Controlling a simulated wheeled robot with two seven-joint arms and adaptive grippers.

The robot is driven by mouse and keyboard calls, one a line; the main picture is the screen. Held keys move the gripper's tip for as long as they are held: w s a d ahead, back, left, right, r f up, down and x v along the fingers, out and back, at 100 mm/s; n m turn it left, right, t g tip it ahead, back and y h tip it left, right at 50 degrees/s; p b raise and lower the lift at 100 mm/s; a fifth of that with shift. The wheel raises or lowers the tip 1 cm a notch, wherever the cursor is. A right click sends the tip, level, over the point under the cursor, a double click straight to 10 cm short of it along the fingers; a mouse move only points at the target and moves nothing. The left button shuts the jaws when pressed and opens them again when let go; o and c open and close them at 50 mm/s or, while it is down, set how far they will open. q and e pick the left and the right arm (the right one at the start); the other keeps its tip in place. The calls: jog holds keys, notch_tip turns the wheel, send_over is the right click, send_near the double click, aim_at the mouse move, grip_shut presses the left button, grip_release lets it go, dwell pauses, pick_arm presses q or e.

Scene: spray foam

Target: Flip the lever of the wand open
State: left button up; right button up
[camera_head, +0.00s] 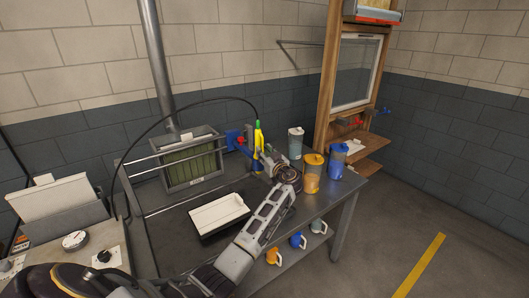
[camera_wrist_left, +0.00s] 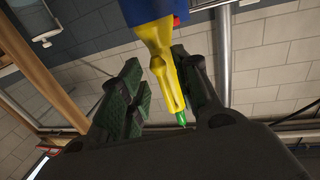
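The wand (camera_head: 257,138), yellow with a green tip, stands upright at the back of the workbench, beside a blue holder (camera_head: 232,138). In the left wrist view the yellow wand (camera_wrist_left: 158,48) hangs from a blue part (camera_wrist_left: 145,10), its green tip (camera_wrist_left: 181,119) toward my palm. My left gripper (camera_head: 262,163) is at the wand's lower part. In the wrist view its green-padded fingers (camera_wrist_left: 162,92) are apart, with the wand between them, nearer the right finger. I cannot tell whether they touch. The lever is not clearly distinguishable. My right gripper is not in view.
A white-lined tray (camera_head: 219,213) lies on the bench. A green-fronted box (camera_head: 190,163) and a metal rail are behind. A black hose arches to the wand.

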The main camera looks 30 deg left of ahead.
pick_arm(q)
jog(key=shift+w+a, duration=0.1)
jog(key=shift+a, duration=0.05)
jog(key=shift+c, duration=0.4)
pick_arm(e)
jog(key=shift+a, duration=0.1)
pick_arm(q)
grip_shut()
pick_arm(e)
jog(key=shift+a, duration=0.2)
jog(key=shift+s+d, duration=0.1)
